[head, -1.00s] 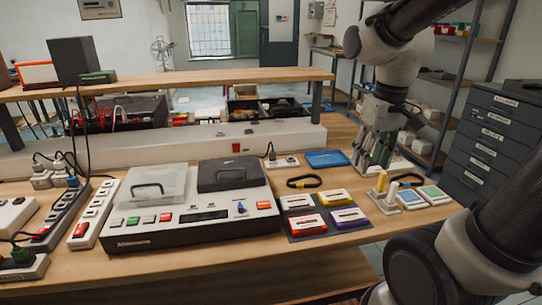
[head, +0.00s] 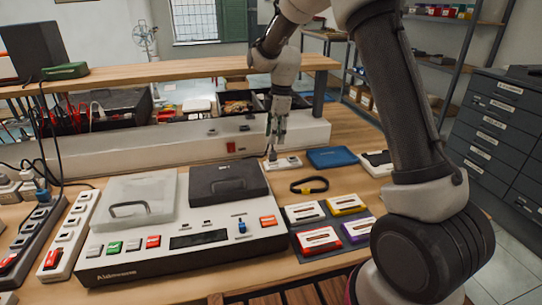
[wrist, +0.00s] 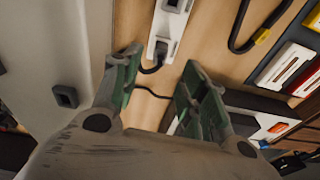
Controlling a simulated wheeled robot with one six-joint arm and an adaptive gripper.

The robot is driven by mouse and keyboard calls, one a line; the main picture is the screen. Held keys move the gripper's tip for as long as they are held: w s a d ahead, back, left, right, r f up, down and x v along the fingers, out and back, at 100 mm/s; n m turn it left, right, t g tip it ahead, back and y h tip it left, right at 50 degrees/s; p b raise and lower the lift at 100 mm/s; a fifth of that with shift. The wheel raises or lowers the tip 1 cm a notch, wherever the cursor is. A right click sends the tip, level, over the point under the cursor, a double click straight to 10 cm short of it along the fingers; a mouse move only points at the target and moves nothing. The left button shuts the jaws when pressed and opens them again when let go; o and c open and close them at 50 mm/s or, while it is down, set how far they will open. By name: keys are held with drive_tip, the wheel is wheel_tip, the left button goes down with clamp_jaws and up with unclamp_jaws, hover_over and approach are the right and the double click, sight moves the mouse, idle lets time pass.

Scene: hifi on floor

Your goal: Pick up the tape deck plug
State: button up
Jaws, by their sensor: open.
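The tape deck (head: 185,240) is a wide white and black machine on the bench. A dark plug (wrist: 161,48) sits in the near end of a short white socket strip (wrist: 175,18), behind the deck at its right. In the wrist view its black cable runs back between my fingers toward the deck (wrist: 245,110). In the head view the strip (head: 287,162) stays clear, while the plug is close under my fingertips. My gripper (head: 275,142) is open and points down above the plug; in the wrist view its green-grey fingers (wrist: 160,65) lie either side of the cable, empty.
A raised shelf (head: 170,72) and a white ledge (head: 110,150) stand behind the strip. A blue tray (head: 331,157), a black cable loop (head: 309,185) and several colored cassettes (head: 347,204) lie to the right. Longer power strips (head: 68,232) lie at the left.

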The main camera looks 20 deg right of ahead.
sight(273, 152)
drive_tip(key=shift+f+n, duration=0.2)
drive_tip(key=shift+n, duration=0.1)
drive_tip(key=f, duration=0.7)
drive_tip(key=shift+a+f, duration=0.2)
drive_tip(key=shift+a, duration=0.2)
drive_tip(key=shift+c, duration=0.2)
clamp_jaws()
